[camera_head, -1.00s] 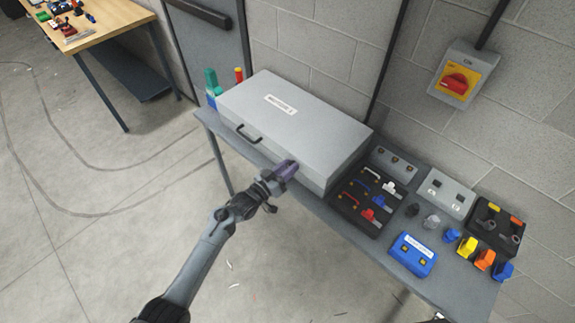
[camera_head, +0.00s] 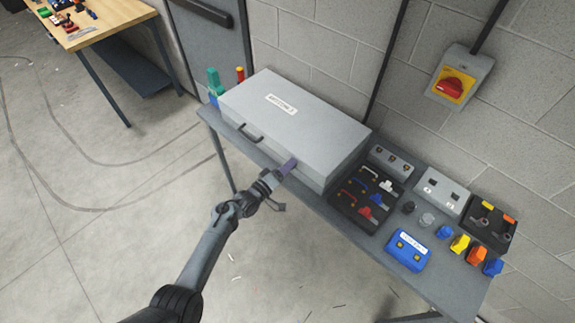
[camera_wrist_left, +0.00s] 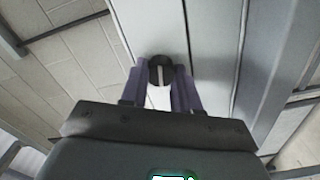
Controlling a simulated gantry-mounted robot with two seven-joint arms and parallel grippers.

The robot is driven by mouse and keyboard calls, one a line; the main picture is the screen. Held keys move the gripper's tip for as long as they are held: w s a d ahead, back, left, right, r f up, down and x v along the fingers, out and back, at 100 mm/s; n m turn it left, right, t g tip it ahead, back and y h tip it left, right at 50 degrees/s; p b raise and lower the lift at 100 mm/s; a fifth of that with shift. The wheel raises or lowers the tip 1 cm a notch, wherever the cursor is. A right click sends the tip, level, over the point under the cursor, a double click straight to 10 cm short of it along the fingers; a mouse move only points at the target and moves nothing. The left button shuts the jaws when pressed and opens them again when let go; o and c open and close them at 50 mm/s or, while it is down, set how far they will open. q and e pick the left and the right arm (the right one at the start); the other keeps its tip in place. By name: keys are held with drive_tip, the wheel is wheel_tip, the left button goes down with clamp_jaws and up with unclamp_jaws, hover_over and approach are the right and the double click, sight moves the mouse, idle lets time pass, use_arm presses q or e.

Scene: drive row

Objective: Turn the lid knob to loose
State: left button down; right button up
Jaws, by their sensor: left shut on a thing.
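A grey metal box (camera_head: 310,118) with a closed lid and a white label stands on the bench. Its front face carries a black handle (camera_head: 250,133). My left gripper (camera_head: 290,165) is at the box's front, right of the handle. In the left wrist view, the round dark lid knob (camera_wrist_left: 160,70) with a light bar across it sits between the two purple fingers (camera_wrist_left: 164,88) of my left gripper, which is shut on it. In the head view the gripper hides the knob. My right gripper is not in view.
The grey bench (camera_head: 330,205) holds a blue box (camera_head: 408,251), a black tray (camera_head: 367,198) of handles, and several coloured parts right of the grey box. A red-yellow switch (camera_head: 455,86) is on the wall. Open floor lies in front.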

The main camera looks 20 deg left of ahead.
use_arm(q)
drive_tip(key=shift+n, duration=0.5)
drive_tip(key=c, duration=0.8)
unclamp_jaws()
drive_tip(key=shift+s, duration=0.1)
drive_tip(key=p+v, duration=0.1)
drive_tip(key=v, duration=0.9)
drive_tip(key=shift+s+a+p, duration=0.2)
drive_tip(key=shift+s+p, duration=0.05)
drive_tip(key=shift+p, duration=0.05)
drive_tip(key=shift+f, duration=0.1)
